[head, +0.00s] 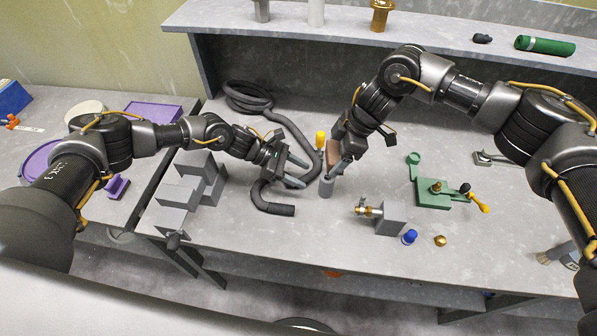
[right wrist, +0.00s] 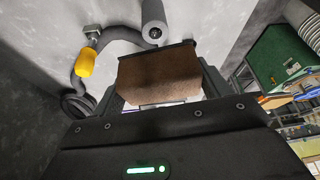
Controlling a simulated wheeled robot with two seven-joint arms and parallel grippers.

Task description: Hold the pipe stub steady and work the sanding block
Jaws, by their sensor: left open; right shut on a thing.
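A dark hose (head: 285,120) curls behind and under my left gripper. A yellow-topped handle (head: 320,140) stands close behind the stub. Grey blocks (head: 190,185) lie left. A grey block with a brass fitting (head: 390,217), a blue knob (head: 409,237) and a green fixture (head: 432,193) lie right.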

